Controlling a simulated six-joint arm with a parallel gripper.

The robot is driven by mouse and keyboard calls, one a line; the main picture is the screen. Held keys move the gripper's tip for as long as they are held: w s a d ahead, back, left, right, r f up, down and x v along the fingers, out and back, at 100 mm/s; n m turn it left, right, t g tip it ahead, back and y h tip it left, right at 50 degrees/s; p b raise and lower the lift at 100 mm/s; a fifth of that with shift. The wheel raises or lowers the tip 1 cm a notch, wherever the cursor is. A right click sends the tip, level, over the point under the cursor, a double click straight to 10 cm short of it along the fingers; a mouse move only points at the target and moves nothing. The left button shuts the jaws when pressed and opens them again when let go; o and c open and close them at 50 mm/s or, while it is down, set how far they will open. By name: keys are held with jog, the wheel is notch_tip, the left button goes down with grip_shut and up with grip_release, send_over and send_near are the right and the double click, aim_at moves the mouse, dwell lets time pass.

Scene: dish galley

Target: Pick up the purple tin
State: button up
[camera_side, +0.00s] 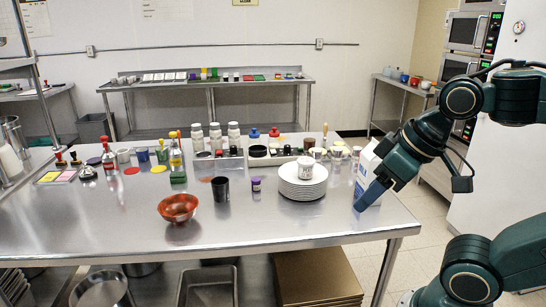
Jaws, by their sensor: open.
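The purple tin (256,185) is a small upright container with a purple top and a pale label. It stands on the steel table, between a dark cup and a stack of plates. My gripper (366,200) is at the table's right side, pointing down and left. It is open, with nothing seen in it, and is well to the right of the tin. The plates lie between them in the picture. The gap between its fingers is hard to make out.
The white plate stack (302,184) has a cup on top. A black cup (221,189) and a red bowl (178,208) stand left of the tin. A blue-and-white carton (366,163) is behind my gripper. Bottles and trays line the back. The table's front is clear.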

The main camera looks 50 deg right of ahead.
jog(key=w+d+r, duration=0.2)
jog(key=w+r, duration=0.2)
jog(key=w, duration=0.8)
jog(key=g, duration=0.1)
send_over(257, 179)
jog(key=s, duration=0.5)
notch_tip(257, 179, down, 15)
jog(key=shift+m, duration=0.4)
jog(key=shift+a+x, duration=0.2)
jog(key=shift+x, duration=4.25)
jog(key=shift+f, duration=0.1)
jog(key=shift+x, duration=2.45)
